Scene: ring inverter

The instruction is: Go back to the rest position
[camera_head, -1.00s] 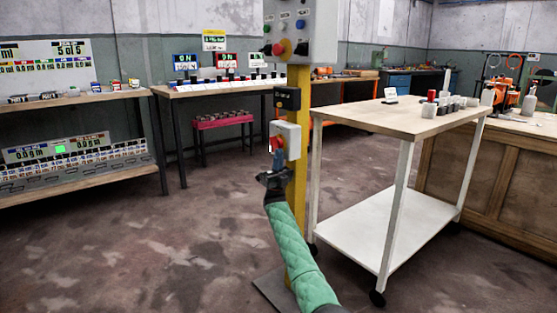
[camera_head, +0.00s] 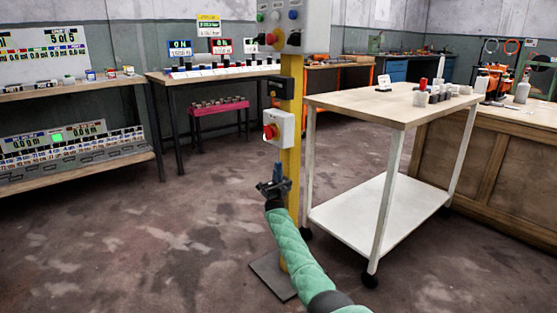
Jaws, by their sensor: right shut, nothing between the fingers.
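My right gripper (camera_head: 276,168) is in front of the yellow post (camera_head: 290,190), below a white box with a red button (camera_head: 279,131). It is shut and empty, pointing up, with a visible gap between its tip and the box. My right arm, in a green padded sleeve, comes in from the bottom of the picture. My left gripper is not in view.
A wheeled cart (camera_head: 390,102) with small containers stands right of the post. A grey panel with buttons (camera_head: 285,22) tops the post. A wooden workbench (camera_head: 500,170) is at the far right, and shelves (camera_head: 75,85) are at the left. Open floor lies left of the post.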

